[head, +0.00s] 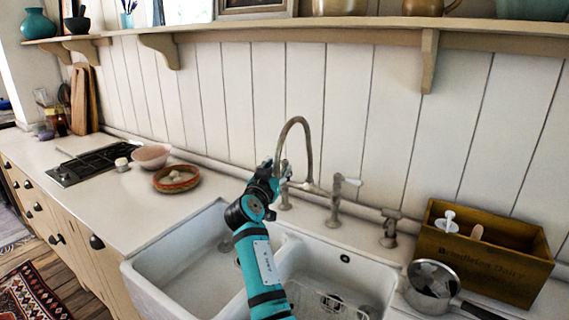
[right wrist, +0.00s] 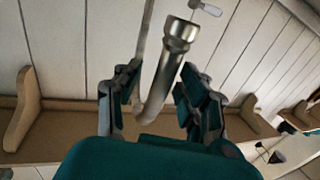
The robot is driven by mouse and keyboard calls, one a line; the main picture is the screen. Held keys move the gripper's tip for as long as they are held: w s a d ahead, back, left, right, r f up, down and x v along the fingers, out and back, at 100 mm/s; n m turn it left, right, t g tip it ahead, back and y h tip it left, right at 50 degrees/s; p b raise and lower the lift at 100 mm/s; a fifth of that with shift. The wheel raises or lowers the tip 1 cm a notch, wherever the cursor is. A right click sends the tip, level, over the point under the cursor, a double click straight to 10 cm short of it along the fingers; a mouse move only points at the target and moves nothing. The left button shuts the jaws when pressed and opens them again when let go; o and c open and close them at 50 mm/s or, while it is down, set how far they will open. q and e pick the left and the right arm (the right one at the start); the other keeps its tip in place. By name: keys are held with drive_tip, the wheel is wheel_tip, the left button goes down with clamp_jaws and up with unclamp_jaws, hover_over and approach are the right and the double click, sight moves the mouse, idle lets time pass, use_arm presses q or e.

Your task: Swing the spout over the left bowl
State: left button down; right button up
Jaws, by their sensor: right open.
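The metal gooseneck spout (head: 308,140) arches up from the tap behind the white double sink. My right gripper (head: 275,172) is open at the spout's free end, and my teal arm reaches up to it across the sink. In the right wrist view the spout (right wrist: 160,85) runs between the two spread fingers of my right gripper (right wrist: 160,80), with a gap visible on the right side. The left bowl (head: 185,262) is empty as far as it shows. The right bowl (head: 375,280) is partly hidden by my arm. I cannot tell exactly which bowl the spout's outlet is above. My left gripper is not in view.
Tap handles (head: 336,200) stand beside the spout. A wooden box (head: 490,265) and a metal pan (head: 432,285) are on the right counter. A round dish (head: 177,180), a pink bowl (head: 152,156) and a hob (head: 92,162) are on the left. A shelf (head: 300,30) runs above.

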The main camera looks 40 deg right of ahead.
drive_tip(key=shift+r, duration=0.1)
drive_tip(key=shift+a+r, duration=0.1)
drive_tip(key=shift+a, duration=0.1)
drive_tip(key=shift+c, duration=0.6)
drive_tip(key=shift+d, duration=0.1)
clamp_jaws()
drive_tip(key=shift+w+d+f, duration=0.1)
drive_tip(key=shift+d+f, duration=0.05)
drive_tip(key=shift+f, duration=0.05)
